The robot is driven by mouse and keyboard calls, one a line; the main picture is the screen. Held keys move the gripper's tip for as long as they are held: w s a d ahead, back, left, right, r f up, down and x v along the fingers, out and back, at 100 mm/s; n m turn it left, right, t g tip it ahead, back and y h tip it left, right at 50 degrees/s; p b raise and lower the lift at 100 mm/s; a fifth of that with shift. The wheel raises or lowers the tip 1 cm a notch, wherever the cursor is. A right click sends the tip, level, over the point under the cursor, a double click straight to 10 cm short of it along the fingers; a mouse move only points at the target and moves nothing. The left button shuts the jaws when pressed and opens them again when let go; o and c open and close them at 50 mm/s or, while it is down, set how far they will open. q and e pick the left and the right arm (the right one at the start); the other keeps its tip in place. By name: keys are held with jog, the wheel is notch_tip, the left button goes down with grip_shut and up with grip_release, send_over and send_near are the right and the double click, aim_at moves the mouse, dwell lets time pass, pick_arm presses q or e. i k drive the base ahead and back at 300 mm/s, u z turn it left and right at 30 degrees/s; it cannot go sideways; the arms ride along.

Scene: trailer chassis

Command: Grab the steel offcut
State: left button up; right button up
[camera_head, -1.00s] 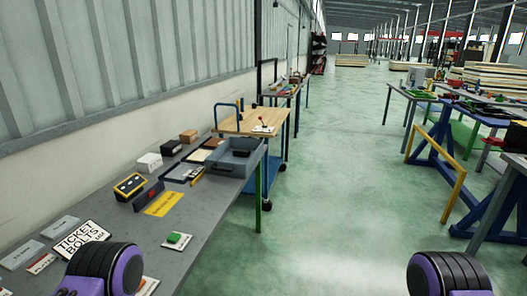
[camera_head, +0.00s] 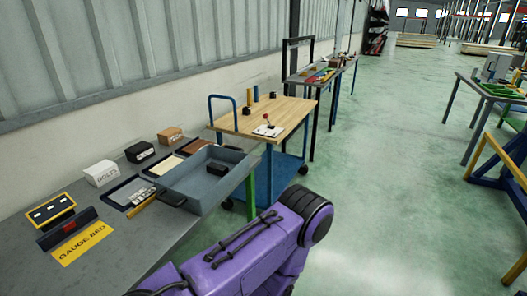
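I cannot pick out the steel offcut for certain in this view. A small dark block (camera_head: 217,168) lies in the open grey tray (camera_head: 180,206) on the near bench, but its material is too unclear to tell. One of my purple arms crosses the bottom centre, its black-ringed joint in front of the bench's right end. Neither of my grippers shows, so what they hold is hidden.
The grey bench (camera_head: 150,250) also carries a yellow gauge bed sign (camera_head: 83,243), a white box (camera_head: 100,173) and other small boxes. A wooden-topped blue cart (camera_head: 262,118) stands just beyond. Green floor (camera_head: 390,170) is open to the right.

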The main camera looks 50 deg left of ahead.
aim_at(218, 170)
jog(key=u, duration=0.2)
jog(key=i, duration=1.1)
jog(key=u, duration=1.4)
jog(key=i, duration=0.85)
jog(key=u, duration=0.95)
